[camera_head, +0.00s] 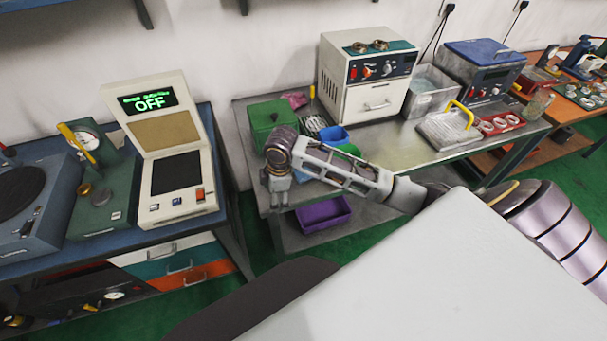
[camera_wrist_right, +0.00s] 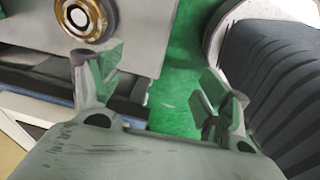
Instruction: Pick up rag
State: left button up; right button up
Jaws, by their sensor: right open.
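A crumpled pink cloth, which looks like the rag (camera_head: 294,99), lies at the back left of the metal table (camera_head: 402,147), behind the green box. My right gripper (camera_head: 278,200) hangs over the table's front left edge, pointing down, apart from the cloth and nearer to me. The cloth does not show in that view. My left gripper is not in view.
A green box (camera_head: 271,118), a brush (camera_head: 312,119) and a blue bin (camera_head: 334,136) stand near the cloth. A white oven (camera_head: 367,80) stands to their right. A purple bin (camera_head: 323,214) sits below. The panel device (camera_head: 168,150) is at left.

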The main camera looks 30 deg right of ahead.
jog(key=w+d+r+n+h, duration=0.1)
jog(key=w+d+r, duration=0.35)
jog(key=d, duration=0.35)
notch_tip(320, 180, up, 4)
jog(key=g, duration=0.1)
send_over(304, 174)
jog(key=w, duration=0.1)
jog(key=shift+w+n, duration=0.1)
jog(key=shift+n, duration=0.3)
notch_tip(304, 174, down, 8)
jog(key=shift+f, duration=0.3)
jog(key=shift+d+f, duration=0.2)
jog(key=shift+f, duration=2.4)
